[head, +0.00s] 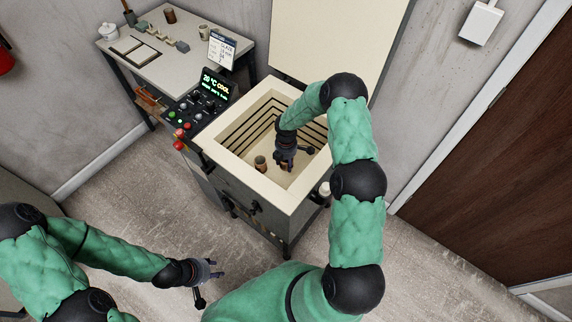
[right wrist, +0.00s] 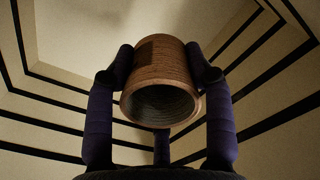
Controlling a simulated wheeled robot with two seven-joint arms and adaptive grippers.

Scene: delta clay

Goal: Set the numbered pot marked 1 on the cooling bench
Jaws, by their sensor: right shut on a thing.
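My right gripper (head: 285,160) is down inside the open kiln (head: 228,167). In the right wrist view its fingers (right wrist: 160,75) are shut on the sides of a brown, ribbed pot (right wrist: 170,58), whose dark open mouth faces the camera. A darker patch shows on the pot's side, but no number is readable. Another small brown pot (head: 260,163) stands on the kiln floor left of the gripper; its mark is not readable. A pale-topped bench (head: 165,65) stands at upper left. My left gripper (head: 210,278) is open and empty over the floor, lower centre.
The kiln's raised lid (head: 325,40) stands behind it. A control panel (head: 200,105) with lit display is on its left. The bench carries a brown pot (head: 170,15), a grey cup (head: 203,31), a white jar (head: 109,32) and a sign (head: 221,50); its near-right top has bare room.

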